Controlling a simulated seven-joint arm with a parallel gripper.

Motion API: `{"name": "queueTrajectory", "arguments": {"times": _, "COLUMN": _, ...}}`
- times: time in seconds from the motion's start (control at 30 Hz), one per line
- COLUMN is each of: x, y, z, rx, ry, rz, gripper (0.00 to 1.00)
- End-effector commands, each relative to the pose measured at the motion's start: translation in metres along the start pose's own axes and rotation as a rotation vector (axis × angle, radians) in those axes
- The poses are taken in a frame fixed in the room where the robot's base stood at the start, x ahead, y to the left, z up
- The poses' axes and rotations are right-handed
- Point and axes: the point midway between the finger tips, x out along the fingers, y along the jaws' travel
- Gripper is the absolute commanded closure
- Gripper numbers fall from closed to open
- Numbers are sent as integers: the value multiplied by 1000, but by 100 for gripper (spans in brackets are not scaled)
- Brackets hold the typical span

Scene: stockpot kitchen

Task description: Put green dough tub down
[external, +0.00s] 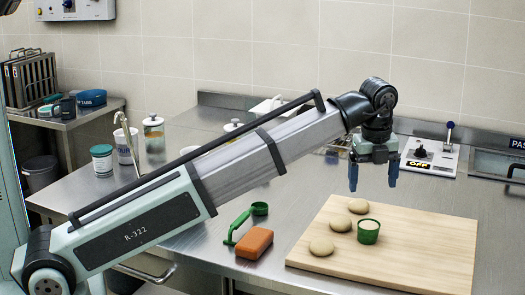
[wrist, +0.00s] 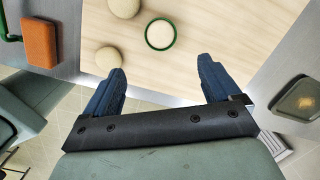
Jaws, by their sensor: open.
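The green dough tub (external: 368,232) is a small green cup with pale contents. It stands upright on the wooden board (external: 430,255), right beside the dough balls. In the wrist view the tub (wrist: 161,34) shows from above as a green ring around a pale inside, beyond my fingertips. My gripper (external: 373,178) has blue fingers, points down and is open and empty. It is above the board, clear of the tub. In the wrist view my gripper's fingers (wrist: 160,75) are spread wide with only board between them.
Three dough balls (external: 321,246) lie on the board. An orange block (external: 254,243) and a green-handled tool (external: 238,222) lie left of the board. A control box with a lever (external: 428,157) stands behind it.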

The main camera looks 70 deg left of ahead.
Motion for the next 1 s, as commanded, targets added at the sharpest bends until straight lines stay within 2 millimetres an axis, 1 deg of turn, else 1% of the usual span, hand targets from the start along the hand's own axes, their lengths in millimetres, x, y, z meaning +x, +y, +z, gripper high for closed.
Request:
{"name": "queueTrajectory", "arguments": {"times": 0.1, "x": 0, "y": -1, "z": 1, "rx": 199, "ry": -6, "rz": -3, "gripper": 10}}
{"name": "queueTrajectory", "arguments": {"times": 0.2, "x": 0, "y": -1, "z": 2, "rx": 338, "ry": -8, "rz": -5, "gripper": 10}}
{"name": "queueTrajectory", "arguments": {"times": 0.33, "x": 0, "y": -2, "z": 2, "rx": 460, "ry": -9, "rz": -6, "gripper": 10}}
{"name": "queueTrajectory", "arguments": {"times": 0.47, "x": 2, "y": -2, "z": 2, "rx": 515, "ry": -9, "rz": -5, "gripper": 10}}
{"name": "queueTrajectory", "arguments": {"times": 0.57, "x": 11, "y": -1, "z": 2, "rx": 526, "ry": -8, "rz": -4, "gripper": 10}}
{"name": "queueTrajectory", "arguments": {"times": 0.9, "x": 66, "y": -1, "z": 2, "rx": 523, "ry": -8, "rz": -3, "gripper": 10}}
{"name": "queueTrajectory", "arguments": {"times": 1.0, "x": 76, "y": -1, "z": 2, "rx": 523, "ry": -9, "rz": -4, "gripper": 10}}
